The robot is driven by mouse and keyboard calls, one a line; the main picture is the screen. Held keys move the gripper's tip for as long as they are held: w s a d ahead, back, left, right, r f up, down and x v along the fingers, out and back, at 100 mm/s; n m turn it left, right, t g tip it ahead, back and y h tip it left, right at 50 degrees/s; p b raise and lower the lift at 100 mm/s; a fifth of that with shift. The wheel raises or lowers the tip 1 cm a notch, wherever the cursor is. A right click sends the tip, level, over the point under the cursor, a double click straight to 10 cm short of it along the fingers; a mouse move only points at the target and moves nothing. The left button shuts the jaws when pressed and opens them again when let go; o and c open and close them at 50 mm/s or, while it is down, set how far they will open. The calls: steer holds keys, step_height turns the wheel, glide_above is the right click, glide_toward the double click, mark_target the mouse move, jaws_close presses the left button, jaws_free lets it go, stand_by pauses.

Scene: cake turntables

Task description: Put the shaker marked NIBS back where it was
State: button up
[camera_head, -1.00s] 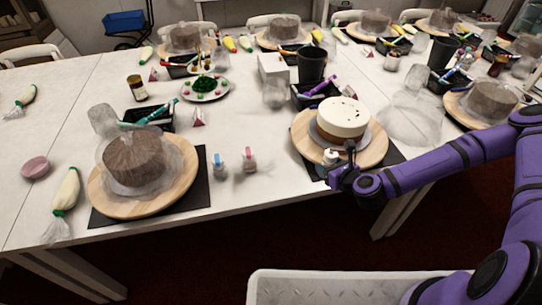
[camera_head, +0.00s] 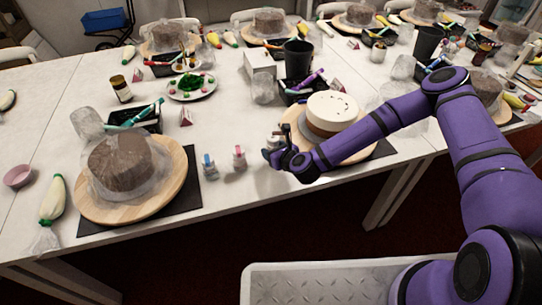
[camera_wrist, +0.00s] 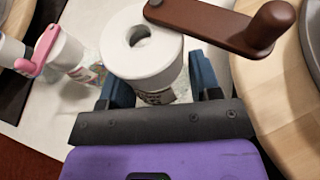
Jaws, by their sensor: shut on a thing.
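My gripper (camera_head: 281,153) is shut on a white shaker (camera_head: 272,143) with a brown crank-like handle. In the wrist view the shaker's round white top (camera_wrist: 155,52), with a hole in it, sits between my two fingers (camera_wrist: 160,90). Dark print shows low on its side, mostly hidden, and I cannot read it. In the head view it is left of the near edge of the turntable with the white cake (camera_head: 330,112). I cannot tell whether its base touches the table. A pink-handled shaker (camera_head: 239,158) and a blue-handled shaker (camera_head: 208,166) stand to its left.
A brown cake (camera_head: 120,163) under clear wrap sits on a wooden turntable (camera_head: 95,208) at left. Table (camera_head: 225,120) is clear behind the two standing shakers. A clear jar (camera_head: 264,90) and black tray stand behind. The table's front edge is close.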

steer(key=shift+w+a, duration=0.3)
steer(key=shift+a, duration=0.2)
steer(key=shift+f, duration=1.8)
steer(key=o, duration=1.2)
steer(key=shift+f, duration=0.1)
steer(key=shift+s+d+r, duration=0.15)
steer(key=shift+s+r, duration=0.05)
steer(key=v, duration=1.1)
steer(key=shift+s+d+r, duration=0.15)
steer(key=shift+s, duration=0.1)
